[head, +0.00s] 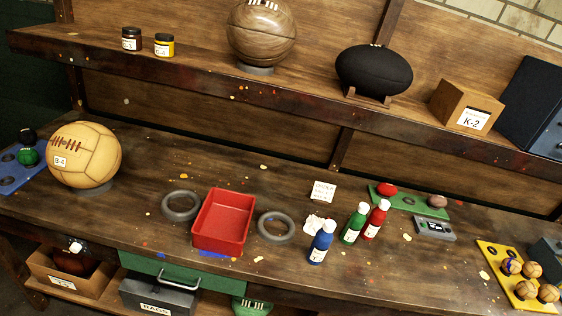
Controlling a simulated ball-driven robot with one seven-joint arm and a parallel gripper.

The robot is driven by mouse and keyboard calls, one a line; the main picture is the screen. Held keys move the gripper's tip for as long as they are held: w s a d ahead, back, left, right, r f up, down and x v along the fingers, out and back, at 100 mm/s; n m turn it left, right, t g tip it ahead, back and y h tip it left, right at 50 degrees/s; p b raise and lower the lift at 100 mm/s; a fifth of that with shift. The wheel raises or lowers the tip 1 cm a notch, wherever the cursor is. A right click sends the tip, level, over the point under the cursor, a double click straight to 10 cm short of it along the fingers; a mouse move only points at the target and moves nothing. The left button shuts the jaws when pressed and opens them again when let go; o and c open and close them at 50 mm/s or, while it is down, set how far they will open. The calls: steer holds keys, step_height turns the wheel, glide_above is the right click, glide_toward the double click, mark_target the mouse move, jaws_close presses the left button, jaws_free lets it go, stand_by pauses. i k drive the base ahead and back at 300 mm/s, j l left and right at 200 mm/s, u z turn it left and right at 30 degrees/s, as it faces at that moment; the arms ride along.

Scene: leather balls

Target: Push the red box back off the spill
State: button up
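The red box (208,236) is an open, empty-looking rectangular tray on the workbench, left of the middle. It sits slightly turned, between two grey rings. A blue patch (214,254), apparently the spill, shows along the box's front edge; how far it reaches under the box is hidden. My gripper is not in view.
A grey ring (181,206) stands left of the box and another (276,227) close on its right. Blue (321,243), green (354,224) and red (375,220) bottles stand further right. The bench (160,160) behind the box is largely clear. A tan ball (95,150) sits left.

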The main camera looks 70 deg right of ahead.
mark_target(220, 227)
steer(key=z, duration=1.4)
